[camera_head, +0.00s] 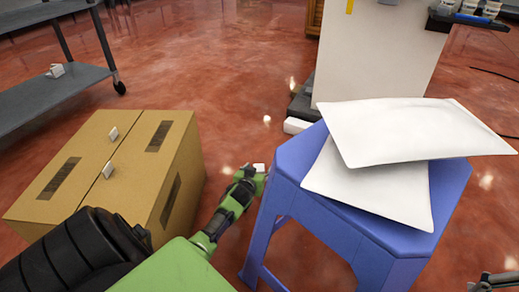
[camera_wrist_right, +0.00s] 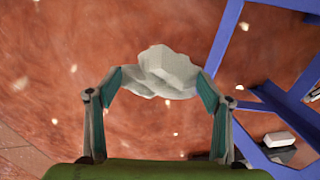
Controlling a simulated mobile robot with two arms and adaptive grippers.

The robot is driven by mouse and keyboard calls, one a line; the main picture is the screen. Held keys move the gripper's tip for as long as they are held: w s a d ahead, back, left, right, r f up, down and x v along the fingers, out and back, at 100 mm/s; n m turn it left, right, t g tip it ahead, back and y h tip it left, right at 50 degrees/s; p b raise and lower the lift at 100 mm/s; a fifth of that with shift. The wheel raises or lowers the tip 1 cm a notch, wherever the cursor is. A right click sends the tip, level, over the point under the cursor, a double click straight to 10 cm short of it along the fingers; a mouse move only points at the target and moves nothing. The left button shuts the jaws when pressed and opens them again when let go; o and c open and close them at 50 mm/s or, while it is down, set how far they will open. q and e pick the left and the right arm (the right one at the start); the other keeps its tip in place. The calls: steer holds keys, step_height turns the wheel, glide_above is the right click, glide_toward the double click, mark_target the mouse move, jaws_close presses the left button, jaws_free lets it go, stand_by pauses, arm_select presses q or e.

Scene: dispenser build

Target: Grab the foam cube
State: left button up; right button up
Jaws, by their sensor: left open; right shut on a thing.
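My left gripper (camera_head: 250,178) reaches over the floor between a cardboard box and a blue stool. It is open. A small white block (camera_head: 259,168) shows right at its fingertips; I cannot tell whether it lies between or beyond them. In the right wrist view, my right gripper (camera_wrist_right: 161,76) is shut on a white lumpy, blocky piece (camera_wrist_right: 165,68) above the red floor. I cannot tell whether that piece is one foam cube or several. Grey finger parts show at the head view's bottom right corner.
Two white pillows (camera_head: 400,130) lie on the blue stool (camera_head: 290,165). The cardboard box (camera_head: 85,150) bears two small white pieces. A grey cart (camera_head: 45,95) stands at the back left. A white block (camera_head: 297,126) is beside a white cabinet (camera_head: 375,50). Floor behind the box is clear.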

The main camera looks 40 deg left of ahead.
arm_select(q)
steer(key=shift+r, duration=0.1)
steer(key=c, duration=0.9)
